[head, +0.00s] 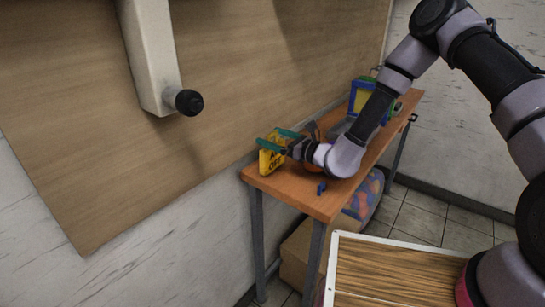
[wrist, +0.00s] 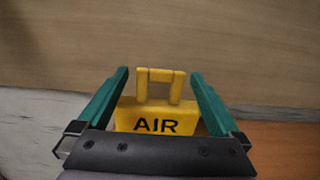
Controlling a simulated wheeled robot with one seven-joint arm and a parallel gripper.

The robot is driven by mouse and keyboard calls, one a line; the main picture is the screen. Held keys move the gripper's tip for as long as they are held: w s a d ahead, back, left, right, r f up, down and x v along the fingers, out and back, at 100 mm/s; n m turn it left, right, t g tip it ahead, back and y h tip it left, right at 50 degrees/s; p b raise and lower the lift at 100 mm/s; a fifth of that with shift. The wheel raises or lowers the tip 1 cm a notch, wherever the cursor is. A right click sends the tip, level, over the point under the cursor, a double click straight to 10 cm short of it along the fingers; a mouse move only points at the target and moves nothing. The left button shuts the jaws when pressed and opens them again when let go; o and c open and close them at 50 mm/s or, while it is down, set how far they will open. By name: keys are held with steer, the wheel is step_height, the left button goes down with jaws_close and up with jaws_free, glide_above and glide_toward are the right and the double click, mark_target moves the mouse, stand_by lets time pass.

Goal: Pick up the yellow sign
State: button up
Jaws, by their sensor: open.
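The yellow sign (head: 270,161) stands upright near the left end of the wooden table (head: 313,199). In the wrist view the yellow sign (wrist: 156,117) shows a square handle on top and the black letters "AIR". My gripper (head: 278,139) has green fingers and is open at the sign. In the wrist view the fingers of my gripper (wrist: 160,82) stand one on each side of the handle, with clear gaps to it. The lower part of the sign is hidden behind my gripper's dark base.
A small blue object (head: 321,188) lies near the table's front edge. A blue and yellow box-like item (head: 361,97) stands at the far end. A cardboard box (head: 297,252) and a bag of colored balls (head: 367,195) are below. A wooden wall panel is behind the sign.

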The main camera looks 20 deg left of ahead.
steer(key=shift+w+a, duration=0.1)
steer(key=shift+a, duration=0.1)
jaws_close()
steer(key=shift+r, duration=0.1)
